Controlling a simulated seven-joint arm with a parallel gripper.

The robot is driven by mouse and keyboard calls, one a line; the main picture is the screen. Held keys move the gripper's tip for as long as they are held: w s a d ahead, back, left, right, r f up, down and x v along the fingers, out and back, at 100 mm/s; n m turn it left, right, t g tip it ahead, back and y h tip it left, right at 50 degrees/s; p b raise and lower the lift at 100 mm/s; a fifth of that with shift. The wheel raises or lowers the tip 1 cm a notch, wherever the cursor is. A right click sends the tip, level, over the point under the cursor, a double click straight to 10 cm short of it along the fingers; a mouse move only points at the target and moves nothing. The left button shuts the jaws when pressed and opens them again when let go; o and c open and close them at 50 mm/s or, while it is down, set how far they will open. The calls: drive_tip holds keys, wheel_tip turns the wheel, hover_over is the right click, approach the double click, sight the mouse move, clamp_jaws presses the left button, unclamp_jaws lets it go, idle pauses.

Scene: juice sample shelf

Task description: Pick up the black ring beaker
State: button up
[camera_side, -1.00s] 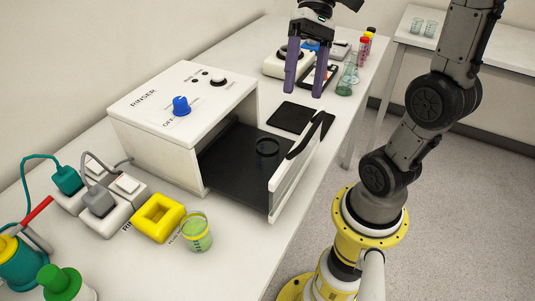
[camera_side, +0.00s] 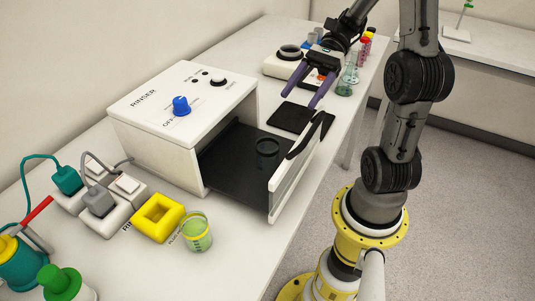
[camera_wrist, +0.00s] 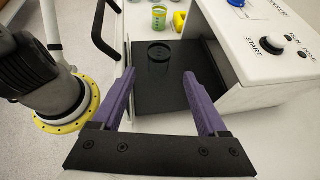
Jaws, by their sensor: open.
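The black ring beaker (camera_side: 266,148) is a clear beaker with a black rim. My gripper (camera_side: 300,100) is open and empty. Its purple fingers are tilted toward the rinser, above the bench behind the beaker, and apart from it. In the wrist view, both fingers (camera_wrist: 160,73) point toward the rinser's dark floor.
The rinser's open door (camera_side: 297,175) with a black handle stands up beside the beaker on the right. A green-filled beaker (camera_side: 197,233) and a yellow square holder (camera_side: 158,218) stand in front of the rinser. A black pad (camera_side: 293,117) and coloured bottles (camera_side: 366,45) lie behind.

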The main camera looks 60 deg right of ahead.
sight(269, 142)
drive_tip(key=x, duration=1.2)
drive_tip(key=shift+a+f, duration=0.1)
drive_tip(key=shift+a, duration=0.25)
drive_tip(key=shift+c, duration=0.2)
clamp_jaws()
